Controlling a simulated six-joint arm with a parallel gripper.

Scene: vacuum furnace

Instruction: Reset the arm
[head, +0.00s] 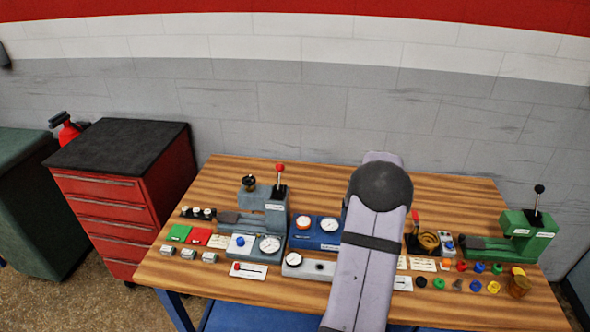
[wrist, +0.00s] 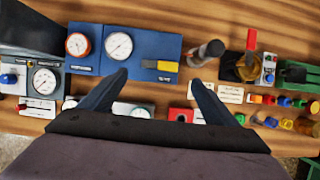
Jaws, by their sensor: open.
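My gripper (wrist: 159,80) shows in the wrist view with its two dark fingers spread apart. Nothing is between the fingertips. It is above the front middle of the wooden workbench (wrist: 200,12), and part of a blue gauge panel (wrist: 88,65) lies just beyond the fingers. In the head view my arm reaches over the right middle of the workbench (head: 320,172) and hides my gripper.
A grey press with a red-knobbed lever (head: 277,195) stands left of my arm, and a green press (head: 518,238) stands at the right. Several small coloured parts lie along the front right. A red drawer cabinet (head: 105,210) stands left. The bench's back strip is largely clear.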

